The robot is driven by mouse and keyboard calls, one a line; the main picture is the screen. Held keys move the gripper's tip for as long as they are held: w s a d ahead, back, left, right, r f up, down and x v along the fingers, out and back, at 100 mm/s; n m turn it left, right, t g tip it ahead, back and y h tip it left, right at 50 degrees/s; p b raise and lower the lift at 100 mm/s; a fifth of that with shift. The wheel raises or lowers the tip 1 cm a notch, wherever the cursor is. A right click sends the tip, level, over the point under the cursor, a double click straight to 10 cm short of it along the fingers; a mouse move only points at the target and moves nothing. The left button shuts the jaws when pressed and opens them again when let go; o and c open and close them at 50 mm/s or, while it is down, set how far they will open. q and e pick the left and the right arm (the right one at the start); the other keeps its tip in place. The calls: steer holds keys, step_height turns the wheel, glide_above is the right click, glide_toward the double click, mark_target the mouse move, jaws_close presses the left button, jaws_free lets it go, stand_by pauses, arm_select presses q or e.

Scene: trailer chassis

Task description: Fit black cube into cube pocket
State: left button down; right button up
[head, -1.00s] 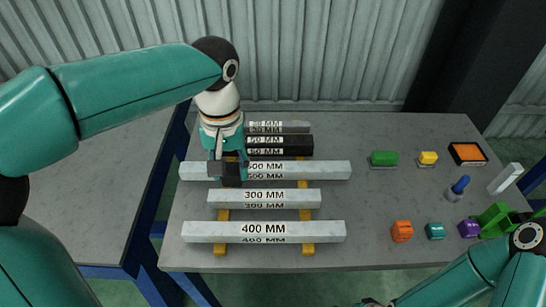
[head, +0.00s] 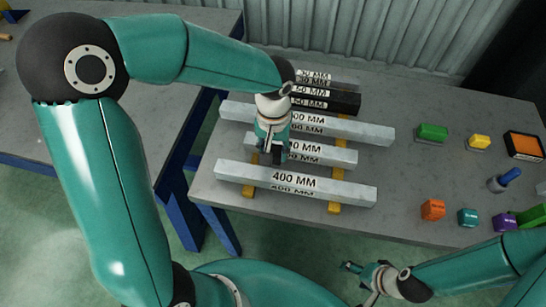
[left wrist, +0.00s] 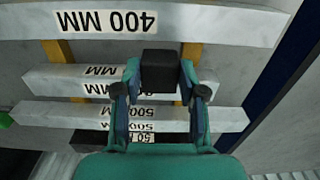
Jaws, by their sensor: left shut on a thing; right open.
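My left gripper (head: 277,157) is shut on the black cube (left wrist: 160,72), which shows clearly between its two fingers in the left wrist view. In the head view the gripper points down above the 300 MM bar (head: 338,157), close behind the 400 MM bar (head: 345,192). The cube is mostly hidden there by the fingers. My right gripper (head: 358,275) is open and empty, low in front of the table's front edge. I cannot pick out a cube pocket for certain in either view.
Labelled grey bars, including the 500 MM bar (head: 375,134), lie across yellow supports (head: 335,207).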

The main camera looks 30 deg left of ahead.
mark_target(274, 160)
arm_select(q)
step_height(274, 160, down, 4)
steer(key=shift+f, duration=0.15)
stand_by(0.3)
steer(key=shift+f+b, duration=0.6)
steer(key=shift+b, duration=0.15)
steer(key=c, duration=0.7)
jaws_free()
steer(key=shift+o, duration=0.2)
steer(key=shift+r, duration=0.15)
